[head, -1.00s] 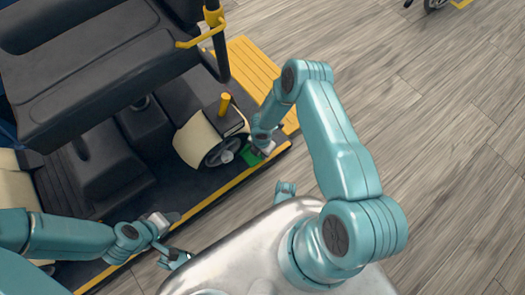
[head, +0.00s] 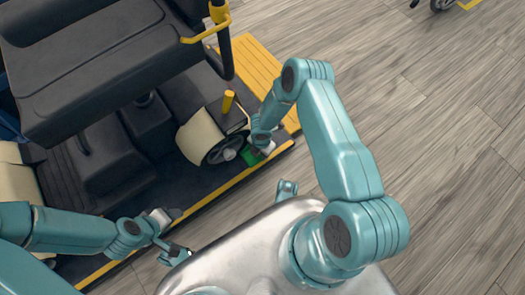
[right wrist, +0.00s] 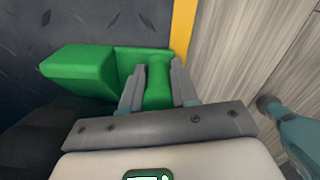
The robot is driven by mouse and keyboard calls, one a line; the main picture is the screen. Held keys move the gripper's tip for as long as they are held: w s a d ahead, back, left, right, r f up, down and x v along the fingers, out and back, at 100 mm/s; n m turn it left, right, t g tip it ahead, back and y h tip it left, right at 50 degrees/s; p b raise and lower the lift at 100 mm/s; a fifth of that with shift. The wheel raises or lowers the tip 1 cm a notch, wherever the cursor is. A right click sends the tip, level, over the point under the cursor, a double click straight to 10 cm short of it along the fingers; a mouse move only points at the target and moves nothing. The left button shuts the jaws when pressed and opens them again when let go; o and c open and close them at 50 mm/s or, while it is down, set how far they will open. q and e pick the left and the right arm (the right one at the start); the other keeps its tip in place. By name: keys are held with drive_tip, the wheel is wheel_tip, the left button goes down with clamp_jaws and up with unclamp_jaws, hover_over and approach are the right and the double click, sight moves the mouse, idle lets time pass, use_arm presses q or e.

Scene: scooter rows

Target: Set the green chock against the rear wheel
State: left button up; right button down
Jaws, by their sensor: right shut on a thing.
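The green chock (head: 249,158) is on the dark deck just right of a black wheel (head: 222,150) with a grey hub, under a cream body. Whether chock and wheel touch is hard to tell. My right gripper (head: 262,149) is at the chock. In the right wrist view the chock (right wrist: 80,72) has a wedge on the left, and my gripper's fingers (right wrist: 158,80) are shut on its upright green grip. The chock's far parts are hidden behind the fingers in the head view. My left gripper (head: 172,236) is open and empty over the deck's yellow edge at lower left.
A yellow strip (head: 215,189) edges the dark deck, with a yellow ribbed plate (head: 250,68) beyond. Black seats (head: 95,65) and a black pole with a yellow clamp (head: 208,30) stand above the wheel.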

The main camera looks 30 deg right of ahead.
use_arm(q)
drive_tip(key=shift+f, duration=0.25)
idle(0.4)
use_arm(e)
drive_tip(key=c, duration=0.8)
unclamp_jaws()
use_arm(q)
drive_tip(key=s+d+r+g+p, duration=0.1)
drive_tip(key=s+r+p, duration=0.2)
drive_tip(key=r+p, duration=0.4)
drive_tip(key=shift+s+r, duration=0.2)
drive_tip(key=shift+s, duration=0.15)
use_arm(e)
drive_tip(key=shift+r, duration=8.15)
